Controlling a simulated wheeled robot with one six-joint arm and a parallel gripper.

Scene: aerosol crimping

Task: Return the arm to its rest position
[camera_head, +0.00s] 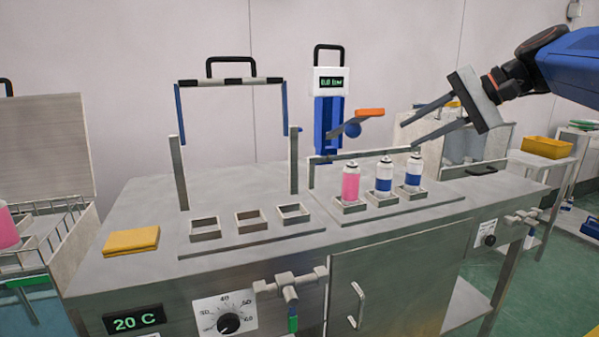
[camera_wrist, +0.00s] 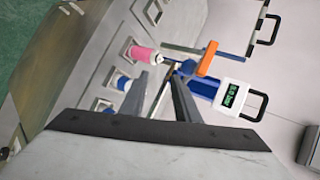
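My gripper (camera_head: 414,124) is in the upper right of the head view, above the bench and behind the row of cans. Its two fingers are spread apart with nothing between them; the lower fingertip appears close to the rightmost can's top, but I cannot tell the gap. In the wrist view the open fingers (camera_wrist: 160,82) point towards the crimping device. A pink can (camera_head: 350,186), a blue-and-white can (camera_head: 383,178) and another blue-and-white can (camera_head: 413,172) stand upright in square holders on the right plate. The pink can also shows in the wrist view (camera_wrist: 145,54).
A blue device with a display (camera_head: 330,82) and an orange lever (camera_head: 369,113) stands behind the cans. Several empty square holders (camera_head: 250,221) sit on the left plate under a guard frame (camera_head: 230,81). A yellow cloth (camera_head: 131,241) lies at left. A yellow bin (camera_head: 547,147) stands at right.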

